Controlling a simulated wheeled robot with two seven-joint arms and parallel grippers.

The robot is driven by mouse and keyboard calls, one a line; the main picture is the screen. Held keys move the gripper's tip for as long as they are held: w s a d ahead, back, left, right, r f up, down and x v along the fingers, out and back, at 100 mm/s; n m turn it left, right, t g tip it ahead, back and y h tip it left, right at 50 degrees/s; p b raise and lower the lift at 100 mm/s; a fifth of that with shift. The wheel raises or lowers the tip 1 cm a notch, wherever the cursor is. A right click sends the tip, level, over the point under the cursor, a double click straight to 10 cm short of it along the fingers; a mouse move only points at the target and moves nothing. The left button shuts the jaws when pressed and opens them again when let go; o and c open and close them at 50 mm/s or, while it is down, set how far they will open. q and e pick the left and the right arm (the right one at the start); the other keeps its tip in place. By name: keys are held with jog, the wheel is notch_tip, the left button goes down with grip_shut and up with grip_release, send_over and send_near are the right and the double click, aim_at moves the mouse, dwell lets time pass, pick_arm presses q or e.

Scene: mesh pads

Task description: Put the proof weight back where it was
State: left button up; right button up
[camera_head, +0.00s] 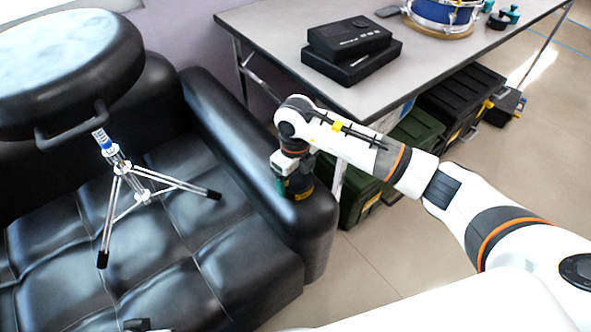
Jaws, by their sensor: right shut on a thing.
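My right gripper (295,187) points down beside the front end of the black sofa's right armrest. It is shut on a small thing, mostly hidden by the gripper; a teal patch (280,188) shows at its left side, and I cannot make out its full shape. I cannot tell whether the gripper touches the armrest. Small teal pieces (511,13) stand at the far right end of the grey table (285,30). I cannot tell which thing is the proof weight.
The black sofa (180,240) bears a chrome tripod stand (117,165) and a round black seat (65,70). Black boxes (350,55) and a blue drum (445,12) are on the table. Green (415,135) and black cases (460,100) fill the space below. Floor is clear in front.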

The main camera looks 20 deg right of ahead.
jog(key=shift+w+r, duration=0.1)
jog(key=o, duration=2)
jog(key=shift+c, duration=0.2)
jog(key=shift+r, duration=0.35)
notch_tip(320, 180, up, 3)
jog(key=shift+f+p, duration=0.1)
jog(key=shift+p, duration=0.35)
pick_arm(q)
jog(key=p+x, duration=0.1)
jog(key=x, duration=0.5)
jog(key=shift+s+d+f, duration=0.1)
jog(key=shift+s+f, duration=0.05)
jog(key=shift+s, duration=0.05)
pick_arm(e)
notch_tip(320, 180, up, 9)
jog(key=shift+f, duration=0.2)
pick_arm(q)
jog(key=shift+s, duration=0.1)
pick_arm(e)
jog(key=shift+s+f, duration=0.1)
jog(key=shift+s, duration=0.1)
